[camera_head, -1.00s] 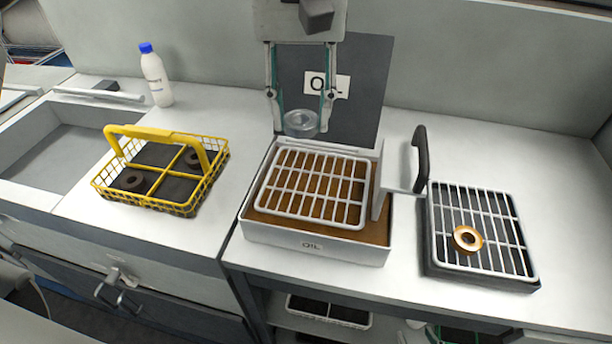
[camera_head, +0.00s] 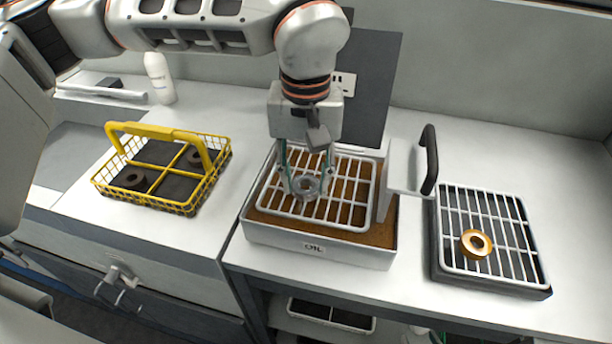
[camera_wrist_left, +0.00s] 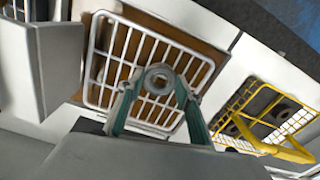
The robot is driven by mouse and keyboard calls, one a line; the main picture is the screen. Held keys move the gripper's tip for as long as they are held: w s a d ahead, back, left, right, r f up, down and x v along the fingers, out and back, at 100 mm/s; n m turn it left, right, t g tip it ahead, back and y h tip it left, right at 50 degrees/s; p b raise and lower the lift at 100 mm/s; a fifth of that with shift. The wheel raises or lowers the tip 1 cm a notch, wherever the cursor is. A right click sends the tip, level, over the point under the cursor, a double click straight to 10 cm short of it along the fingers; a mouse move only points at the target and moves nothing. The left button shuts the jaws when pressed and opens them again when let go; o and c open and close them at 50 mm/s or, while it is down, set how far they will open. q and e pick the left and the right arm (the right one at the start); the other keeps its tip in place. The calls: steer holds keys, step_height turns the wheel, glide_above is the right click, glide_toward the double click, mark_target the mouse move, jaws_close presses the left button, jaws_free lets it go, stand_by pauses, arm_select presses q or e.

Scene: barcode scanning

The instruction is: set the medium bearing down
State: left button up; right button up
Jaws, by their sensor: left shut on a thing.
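The medium bearing, a grey metal ring (camera_head: 306,195), is held between the fingertips of my left gripper (camera_head: 307,178). It is over the white wire rack (camera_head: 345,222) of the oil tray, left of the rack's middle. I cannot tell whether it touches the rack. In the left wrist view the bearing (camera_wrist_left: 149,81) sits between the green fingers (camera_wrist_left: 156,88), with rack bars behind it. The oil tray (camera_head: 290,248) is a white box with brown oil under the rack. My right gripper is not in view.
A yellow wire basket (camera_head: 190,207) at left holds two dark rings. A second rack tray (camera_head: 505,278) at right carries a copper-coloured ring (camera_head: 476,244). A black-handled plate (camera_head: 407,165) stands at the oil tray's right side. A white bottle (camera_head: 158,78) stands behind the basket.

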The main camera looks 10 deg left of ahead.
mark_target(306, 185)
arm_select(q)
steer(key=o, duration=1.2)
step_height(306, 185, up, 12)
steer(key=shift+r+p, duration=0.1)
steer(key=shift+p, duration=0.4)
